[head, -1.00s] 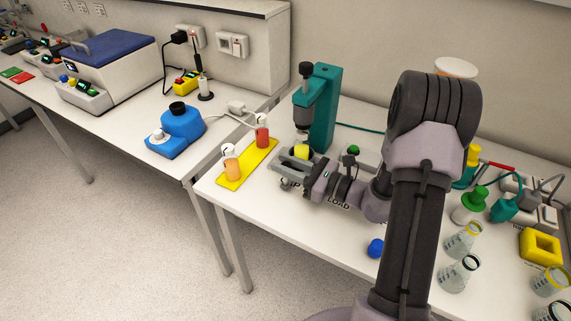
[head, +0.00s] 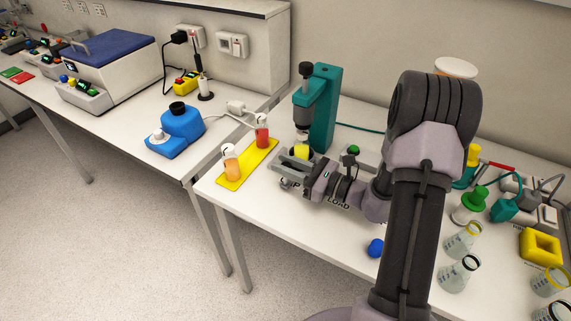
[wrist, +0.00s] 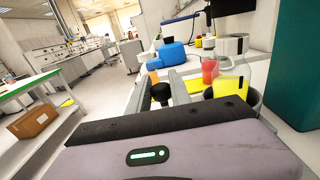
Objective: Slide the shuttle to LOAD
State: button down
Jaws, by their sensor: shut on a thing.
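The shuttle's dark round rim (wrist: 256,100) shows to the right there. The knob's link to the shuttle is hidden.
A yellow strip (head: 262,155) with an orange and a red sample stands left of the shuttle. A blue cap (head: 376,248) lies on the bench in front. Several flasks stand at the right. A grey block with a green button (head: 353,150) is behind my wrist.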

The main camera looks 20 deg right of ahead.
jog(key=v, duration=1.5)
jog(key=c, duration=1.2)
grip_release()
jog(key=shift+o, duration=0.2)
